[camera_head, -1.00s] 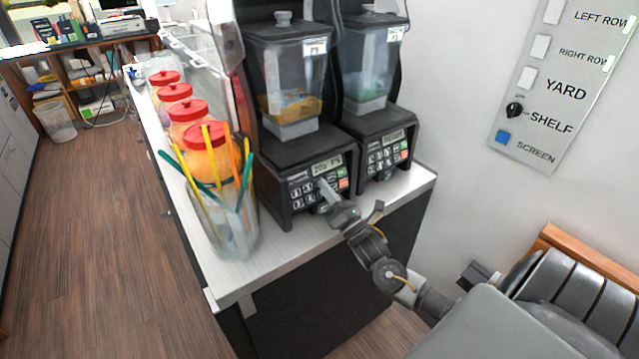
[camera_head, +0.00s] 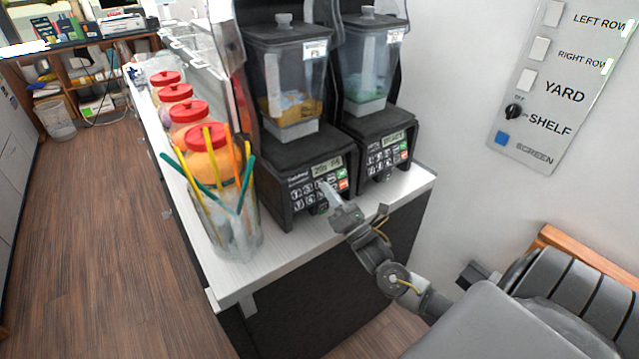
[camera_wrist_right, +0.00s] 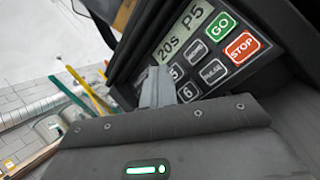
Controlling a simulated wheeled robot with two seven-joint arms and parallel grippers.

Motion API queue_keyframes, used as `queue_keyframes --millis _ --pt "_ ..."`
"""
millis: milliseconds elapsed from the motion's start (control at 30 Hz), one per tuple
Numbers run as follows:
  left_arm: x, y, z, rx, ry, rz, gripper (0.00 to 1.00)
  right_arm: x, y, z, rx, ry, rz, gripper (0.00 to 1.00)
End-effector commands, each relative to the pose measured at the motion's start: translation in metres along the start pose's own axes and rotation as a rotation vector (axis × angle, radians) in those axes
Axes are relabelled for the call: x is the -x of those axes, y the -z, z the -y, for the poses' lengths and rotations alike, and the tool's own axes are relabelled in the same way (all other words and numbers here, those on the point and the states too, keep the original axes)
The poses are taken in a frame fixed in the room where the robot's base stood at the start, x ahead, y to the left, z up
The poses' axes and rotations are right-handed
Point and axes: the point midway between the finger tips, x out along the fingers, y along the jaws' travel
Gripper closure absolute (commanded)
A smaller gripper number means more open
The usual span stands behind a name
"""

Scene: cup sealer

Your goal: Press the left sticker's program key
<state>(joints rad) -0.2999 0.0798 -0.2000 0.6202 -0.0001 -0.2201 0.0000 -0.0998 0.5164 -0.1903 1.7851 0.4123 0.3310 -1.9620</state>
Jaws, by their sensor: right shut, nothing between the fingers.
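Two black blenders stand side by side on the counter. The left blender's jar bears a small white sticker (camera_head: 314,48), and the right jar has a similar one (camera_head: 394,36); their print is too small to read. My right gripper (camera_head: 328,190) is shut and empty, its tip at the left blender's keypad (camera_head: 307,196). In the right wrist view the fingertips (camera_wrist_right: 155,82) overlap the keypad below the display (camera_wrist_right: 182,36), which reads "20s P5". Green GO (camera_wrist_right: 220,26) and red STOP (camera_wrist_right: 242,46) keys show; fingers hide some number keys. I cannot tell whether the tip touches a key. My left gripper is out of view.
The right blender's keypad (camera_head: 388,157) is close to my gripper's right. A clear container of coloured straws (camera_head: 228,225) stands left of the left blender, with red-lidded jars (camera_head: 206,150) behind it. A wall panel of labelled switches (camera_head: 560,90) hangs at right.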

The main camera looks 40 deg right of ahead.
Motion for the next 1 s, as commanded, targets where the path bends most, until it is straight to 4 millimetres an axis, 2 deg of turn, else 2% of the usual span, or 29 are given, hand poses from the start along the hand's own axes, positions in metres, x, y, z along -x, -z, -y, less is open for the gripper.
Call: queue_keyframes --millis 167,533,1000 --pt "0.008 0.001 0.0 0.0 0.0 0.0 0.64 0.004 -0.006 -0.005 0.0 0.001 -0.001 1.0" --pt "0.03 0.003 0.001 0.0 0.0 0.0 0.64 0.029 -0.024 -0.023 0.0 0.0 0.0 1.0" --pt "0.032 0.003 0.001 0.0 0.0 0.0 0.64 0.035 -0.025 -0.025 0.0 0.0 0.0 1.0"
